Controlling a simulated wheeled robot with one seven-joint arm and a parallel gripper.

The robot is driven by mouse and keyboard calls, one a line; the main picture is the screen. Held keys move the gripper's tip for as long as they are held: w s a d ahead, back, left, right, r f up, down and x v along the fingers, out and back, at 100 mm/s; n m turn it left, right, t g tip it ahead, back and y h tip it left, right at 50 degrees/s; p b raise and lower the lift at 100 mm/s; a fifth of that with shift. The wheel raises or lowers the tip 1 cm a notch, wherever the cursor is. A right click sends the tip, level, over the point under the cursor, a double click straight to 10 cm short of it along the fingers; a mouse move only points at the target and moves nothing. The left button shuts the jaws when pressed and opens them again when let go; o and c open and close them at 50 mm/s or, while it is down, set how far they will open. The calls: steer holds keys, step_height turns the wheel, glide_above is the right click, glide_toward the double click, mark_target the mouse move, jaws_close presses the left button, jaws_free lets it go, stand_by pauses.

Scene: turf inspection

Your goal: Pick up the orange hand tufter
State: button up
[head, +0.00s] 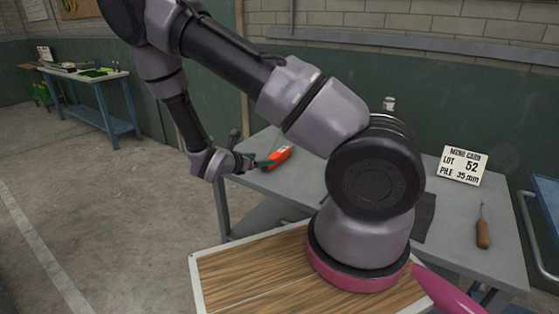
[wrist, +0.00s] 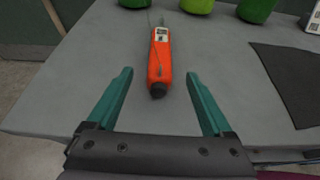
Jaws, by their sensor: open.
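The orange hand tufter (wrist: 160,62) lies on the grey table (wrist: 90,75) in the wrist view, its dark end cap toward me and a thin metal part at its far end. It also shows in the head view (head: 280,156) near the table's left edge. My gripper (wrist: 160,72) has two teal fingers spread on either side of the tufter's near end, with gaps on both sides. It holds nothing. In the head view my gripper (head: 262,163) is beside the tufter, and my arm hides part of the table.
Several green objects (wrist: 198,5) stand beyond the tufter. A dark mat (wrist: 290,80) lies to the right. A sign card (head: 463,165) and a wooden-handled tool (head: 483,234) are on the table's right part. A blue workbench (head: 88,82) stands far left.

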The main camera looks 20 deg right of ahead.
mark_target(273, 157)
steer(key=x, duration=0.5)
steer(key=shift+w+d, duration=0.1)
steer(key=shift+x, duration=2.7)
steer(key=shift+d+r, duration=0.1)
steer(key=shift+r, duration=0.1)
jaws_close()
